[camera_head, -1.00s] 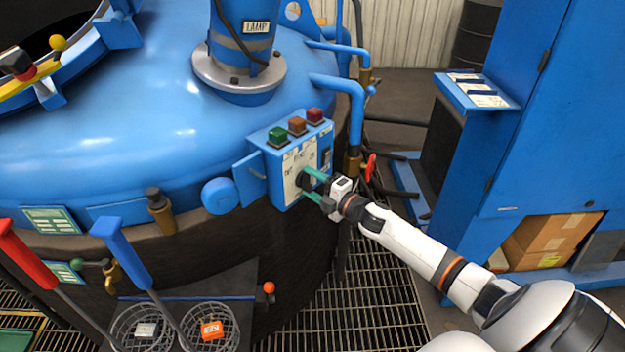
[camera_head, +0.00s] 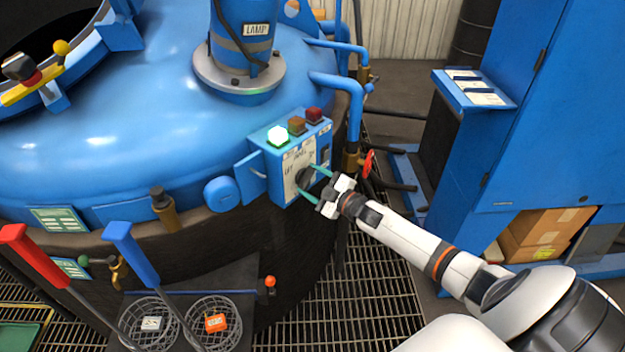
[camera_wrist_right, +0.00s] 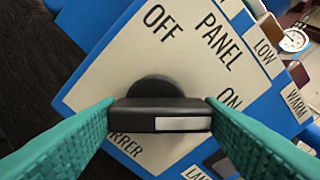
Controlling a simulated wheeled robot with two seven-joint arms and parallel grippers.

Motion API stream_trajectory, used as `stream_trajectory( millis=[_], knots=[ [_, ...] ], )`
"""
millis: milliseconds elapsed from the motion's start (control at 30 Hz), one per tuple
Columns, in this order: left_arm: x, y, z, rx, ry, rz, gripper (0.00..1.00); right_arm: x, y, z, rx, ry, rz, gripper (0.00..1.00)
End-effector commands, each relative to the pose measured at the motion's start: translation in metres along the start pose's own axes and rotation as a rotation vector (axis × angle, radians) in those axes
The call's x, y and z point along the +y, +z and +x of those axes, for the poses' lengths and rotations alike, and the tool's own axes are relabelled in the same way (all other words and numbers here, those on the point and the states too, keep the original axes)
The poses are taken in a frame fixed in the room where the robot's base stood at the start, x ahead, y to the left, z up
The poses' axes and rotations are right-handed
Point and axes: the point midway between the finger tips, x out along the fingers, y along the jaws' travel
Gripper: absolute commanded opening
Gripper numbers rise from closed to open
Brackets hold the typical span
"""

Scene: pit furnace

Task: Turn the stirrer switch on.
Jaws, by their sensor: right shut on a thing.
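The stirrer switch is a black knob (camera_wrist_right: 155,115) with a white mark on its right half. It sits on a cream label plate (camera_wrist_right: 185,60) reading OFF, PANEL and ON, with a partly hidden word ending in RRER. The white mark points towards the ON lettering. My right gripper (camera_wrist_right: 160,112) is shut on the knob, with one teal finger at each end of it. In the head view, my right gripper (camera_head: 309,182) reaches the front of the blue control box (camera_head: 280,165) from the right. My left gripper is not in view.
A lit green lamp (camera_head: 277,136), an orange-brown one (camera_head: 297,125) and a red one (camera_head: 314,115) top the box. A blue pipe (camera_head: 355,110) with a red valve handle (camera_head: 368,163) stands right of it. Wire baskets (camera_head: 213,333) and long-handled tools (camera_head: 128,252) are at lower left.

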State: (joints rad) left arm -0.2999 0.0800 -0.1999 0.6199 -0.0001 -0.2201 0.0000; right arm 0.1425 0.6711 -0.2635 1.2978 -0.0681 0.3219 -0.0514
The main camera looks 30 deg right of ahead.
Motion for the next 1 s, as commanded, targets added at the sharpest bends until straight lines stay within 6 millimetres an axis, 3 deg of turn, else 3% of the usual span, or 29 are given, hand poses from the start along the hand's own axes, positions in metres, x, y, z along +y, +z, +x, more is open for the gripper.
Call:
stream_trajectory(
  millis=[567, 600, 700, 1000],
  knots=[
    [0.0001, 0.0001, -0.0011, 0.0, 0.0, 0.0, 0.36, 0.0015, -0.0012, -0.0005, 0.003, 0.002, 0.033, 0.38],
    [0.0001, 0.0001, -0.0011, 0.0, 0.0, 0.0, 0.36, 0.0015, -0.0012, -0.0005, 0.003, 0.002, 0.034, 0.66],
    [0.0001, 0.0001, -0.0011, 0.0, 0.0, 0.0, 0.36, 0.0013, -0.001, -0.0004, 0.002, 0.002, 0.033, 0.82],
    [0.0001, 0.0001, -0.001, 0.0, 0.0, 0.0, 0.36, 0.0007, -0.0006, -0.001, 0.001, 0.001, 0.03, 0.83]
  ],
)
